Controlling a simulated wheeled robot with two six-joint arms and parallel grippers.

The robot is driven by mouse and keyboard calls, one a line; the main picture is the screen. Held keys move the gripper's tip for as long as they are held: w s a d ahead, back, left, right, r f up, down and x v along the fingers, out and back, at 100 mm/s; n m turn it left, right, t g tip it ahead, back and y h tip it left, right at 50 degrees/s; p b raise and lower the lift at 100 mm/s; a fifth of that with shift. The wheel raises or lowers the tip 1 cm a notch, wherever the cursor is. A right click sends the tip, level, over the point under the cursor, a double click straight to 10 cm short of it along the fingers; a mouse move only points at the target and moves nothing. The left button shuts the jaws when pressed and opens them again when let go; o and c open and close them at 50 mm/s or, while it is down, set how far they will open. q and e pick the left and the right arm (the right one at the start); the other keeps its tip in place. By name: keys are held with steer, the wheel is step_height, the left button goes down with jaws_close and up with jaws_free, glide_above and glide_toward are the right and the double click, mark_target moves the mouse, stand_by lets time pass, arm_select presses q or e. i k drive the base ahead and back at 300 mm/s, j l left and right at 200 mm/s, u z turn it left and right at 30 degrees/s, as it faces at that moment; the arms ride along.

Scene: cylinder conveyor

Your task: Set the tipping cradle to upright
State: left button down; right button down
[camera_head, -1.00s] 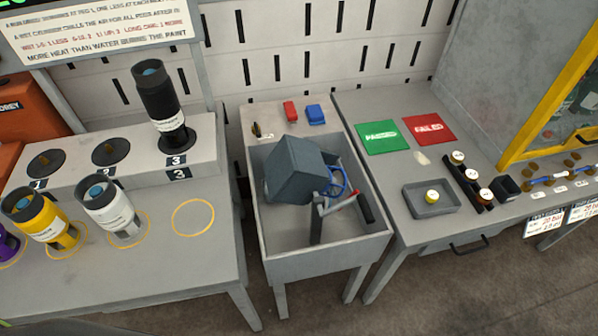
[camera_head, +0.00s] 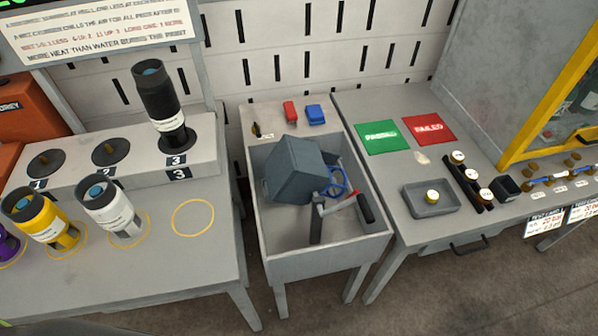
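The tipping cradle (camera_head: 293,172) is a dark grey box inside the grey open tub in the middle. It sits tilted, not upright. A grey crank arm (camera_head: 318,215) with a black grip (camera_head: 365,207) shows at its right front. A blue ring-like part (camera_head: 338,182) and a small red piece (camera_head: 352,201) lie beside it, partly hidden behind the cradle and crank. Neither of my grippers is in view.
The grey tub (camera_head: 318,266) stands between two tables. On the left table are a black cylinder (camera_head: 157,98) on stand 3, a white one (camera_head: 112,210) and a yellow one (camera_head: 42,218). A small tray (camera_head: 418,208) and green and red plates (camera_head: 383,137) are on the right table.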

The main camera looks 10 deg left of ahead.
mark_target(297, 172)
steer(key=k+l+z, duration=0.3)
steer(key=z, duration=0.2)
steer(key=k+l+z, duration=0.15)
steer(key=l+z, duration=0.35)
